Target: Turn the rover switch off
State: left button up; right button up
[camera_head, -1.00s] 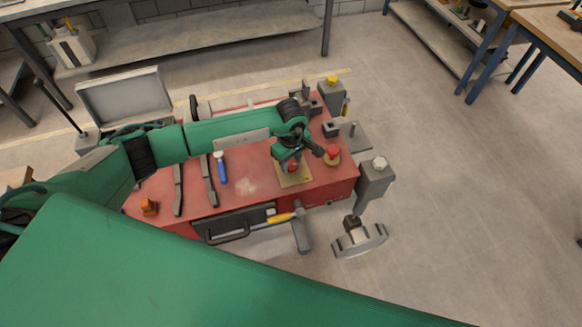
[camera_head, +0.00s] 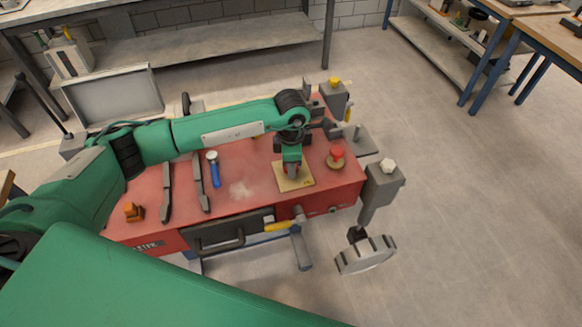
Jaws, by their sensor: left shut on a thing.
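The rover switch is a red knob (camera_head: 291,171) on a tan square plate (camera_head: 299,184), on the red top of the rover (camera_head: 250,200). My left gripper (camera_head: 291,168) points down over the plate and is shut on the red knob. The gripper hides most of the knob, so I cannot tell which way it is turned. My right gripper is not in view.
A red mushroom button (camera_head: 337,153) stands just right of the plate. A blue-handled tool (camera_head: 214,170), dark bars (camera_head: 200,183) and an orange block (camera_head: 133,212) lie to the left. A grey post (camera_head: 382,185) rises at the right corner. Open floor lies right.

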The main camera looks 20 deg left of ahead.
pick_arm(q)
jog(key=shift+n+b, duration=0.7)
jog(key=shift+n, duration=0.5)
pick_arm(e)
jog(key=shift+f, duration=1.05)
pick_arm(q)
jog(key=o, duration=1)
jog(key=shift+c, duration=0.2)
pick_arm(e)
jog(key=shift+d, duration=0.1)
pick_arm(q)
notch_tip(320, 180, up, 14)
jog(key=b, duration=0.3)
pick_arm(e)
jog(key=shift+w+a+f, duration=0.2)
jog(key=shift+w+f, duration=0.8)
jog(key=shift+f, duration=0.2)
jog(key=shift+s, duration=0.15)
